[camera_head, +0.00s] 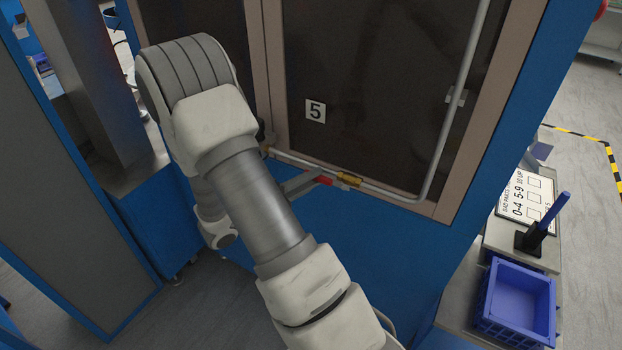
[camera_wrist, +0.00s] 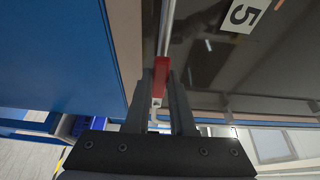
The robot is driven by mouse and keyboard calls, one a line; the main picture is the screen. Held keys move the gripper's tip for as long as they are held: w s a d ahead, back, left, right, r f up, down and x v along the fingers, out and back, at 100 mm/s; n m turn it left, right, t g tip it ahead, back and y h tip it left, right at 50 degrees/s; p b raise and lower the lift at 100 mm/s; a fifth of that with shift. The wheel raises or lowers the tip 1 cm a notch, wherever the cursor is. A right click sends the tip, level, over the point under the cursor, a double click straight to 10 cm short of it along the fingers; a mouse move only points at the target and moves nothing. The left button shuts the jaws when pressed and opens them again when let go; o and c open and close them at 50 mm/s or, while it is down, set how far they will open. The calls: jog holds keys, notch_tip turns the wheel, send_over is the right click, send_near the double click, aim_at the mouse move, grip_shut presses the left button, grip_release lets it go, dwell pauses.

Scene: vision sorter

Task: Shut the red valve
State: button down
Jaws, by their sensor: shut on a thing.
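The red valve handle (camera_head: 326,181) sits beside a brass valve body (camera_head: 348,179) on a thin metal pipe along the bottom of the blue cabinet's dark window. In the wrist view the red handle (camera_wrist: 161,76) lies between the two dark fingers and looks roughly in line with the pipe (camera_wrist: 167,30). My gripper (camera_head: 316,179) reaches the handle from the left in the head view. In the wrist view my gripper (camera_wrist: 160,84) is shut on the handle. The fingers hide part of the handle's sides.
A blue bin (camera_head: 516,303) and a blue handled tool (camera_head: 545,225) stand on a side counter at right. My arm covers the cabinet's left part.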

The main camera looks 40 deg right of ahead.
jog(key=s+d+f+n+t+h+p, duration=0.1)
jog(key=s+f+n+t+p, duration=0.1)
jog(key=n, duration=0.9)
jog(key=s+d+f+n+t+h+p, duration=0.1)
jog(key=s+f+n+t, duration=0.4)
jog(key=n, duration=0.6)
jog(key=shift+d+f+n+t+h+p, duration=0.15)
jog(key=shift+d+n+t+h+p, duration=0.25)
jog(key=shift+t, duration=0.5)
jog(key=c, duration=0.8)
grip_release()
jog(key=shift+o, duration=0.2)
jog(key=b+v, duration=0.1)
jog(key=v, duration=0.6)
jog(key=shift+a, duration=0.25)
jog(key=shift+s, duration=0.1)
